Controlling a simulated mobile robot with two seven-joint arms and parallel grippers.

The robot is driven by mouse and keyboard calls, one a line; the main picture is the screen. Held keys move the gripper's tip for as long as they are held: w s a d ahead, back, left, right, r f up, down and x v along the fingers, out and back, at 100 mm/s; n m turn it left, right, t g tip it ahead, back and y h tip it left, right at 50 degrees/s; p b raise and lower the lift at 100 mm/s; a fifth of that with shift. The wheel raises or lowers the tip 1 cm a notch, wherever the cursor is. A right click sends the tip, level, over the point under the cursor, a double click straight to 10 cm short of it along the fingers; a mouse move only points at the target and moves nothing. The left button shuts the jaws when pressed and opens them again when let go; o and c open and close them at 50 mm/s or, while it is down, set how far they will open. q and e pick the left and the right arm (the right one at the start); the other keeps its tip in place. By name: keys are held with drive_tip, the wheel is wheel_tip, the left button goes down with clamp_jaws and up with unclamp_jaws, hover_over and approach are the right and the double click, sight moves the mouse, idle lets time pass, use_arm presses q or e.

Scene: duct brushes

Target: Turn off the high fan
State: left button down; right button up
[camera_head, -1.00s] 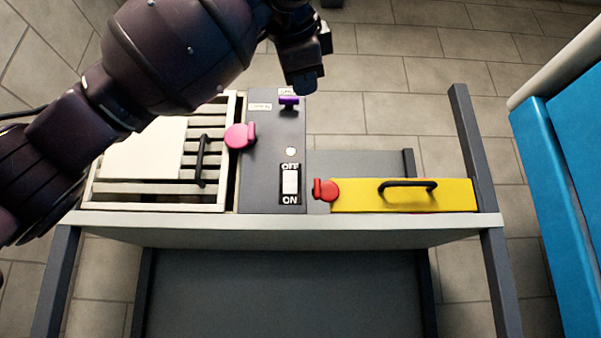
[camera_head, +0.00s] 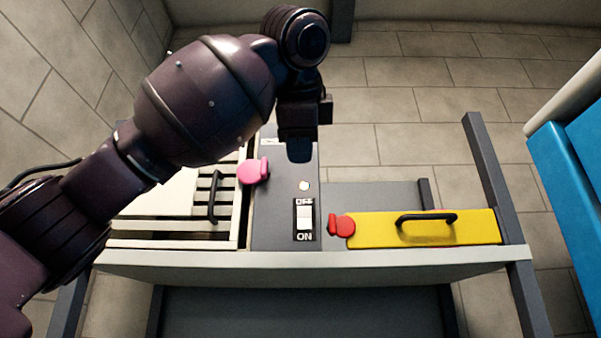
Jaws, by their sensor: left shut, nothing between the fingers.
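A dark grey control panel (camera_head: 272,225) is set in the top of a pale bench. On it is a white rocker switch (camera_head: 305,217) with OFF at its upper end and ON at its lower end. A small round white light or button (camera_head: 304,186) sits above the switch. My left gripper (camera_head: 299,152) is shut and empty, pointing down over the panel's upper part. It hides the purple knob and most of the labels there. I cannot tell whether it touches them. My right gripper is not in view.
A slatted white grille (camera_head: 172,243) with a black handle and pink latch (camera_head: 252,172) is left of the panel. A yellow cover (camera_head: 465,229) with a black handle and red latch (camera_head: 341,226) is right. A blue object (camera_head: 568,215) stands far right.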

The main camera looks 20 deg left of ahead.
use_arm(q)
drive_tip(key=p, duration=0.2)
approach(302, 209)
wheel_tip(302, 209, down, 4)
drive_tip(key=w, duration=0.3)
drive_tip(key=w+a, duration=0.1)
drive_tip(key=w+p, duration=0.1)
drive_tip(key=shift+w+a+r, duration=0.2)
drive_tip(key=shift+a+r, duration=0.1)
drive_tip(key=shift+r, duration=0.1)
drive_tip(key=shift+w+a, duration=0.1)
drive_tip(key=shift+w, duration=0.3)
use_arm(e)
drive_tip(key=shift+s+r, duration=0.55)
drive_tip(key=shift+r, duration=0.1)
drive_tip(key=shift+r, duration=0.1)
